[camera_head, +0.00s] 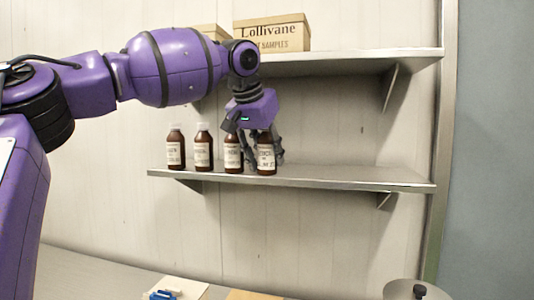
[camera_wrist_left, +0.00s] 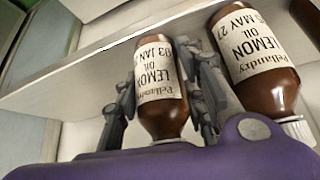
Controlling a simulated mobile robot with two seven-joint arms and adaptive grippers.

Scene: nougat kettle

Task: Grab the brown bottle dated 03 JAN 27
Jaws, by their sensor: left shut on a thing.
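The brown bottle whose label reads "03 JAN" and "LEMON OIL" (camera_wrist_left: 160,85) is between the fingers of my left gripper (camera_wrist_left: 165,95); the year is partly hidden. In the head view it is the rightmost bottle (camera_head: 266,155) of the row, upright, its base at shelf level. My left gripper (camera_head: 262,148) reaches down around it from above and is shut on it. A neighbouring Lemon Oil bottle (camera_wrist_left: 258,55), its label ending "5 MAY 27", stands close beside the gripper; in the head view it is just left (camera_head: 233,155). My right gripper is out of view.
Two more brown bottles (camera_head: 176,148) (camera_head: 203,148) stand farther left on the lower shelf (camera_head: 350,178). The shelf right of the held bottle is clear. An upper shelf (camera_head: 350,60) with a cardboard box (camera_head: 285,38) is above. A metal vessel (camera_head: 415,290) is lower right.

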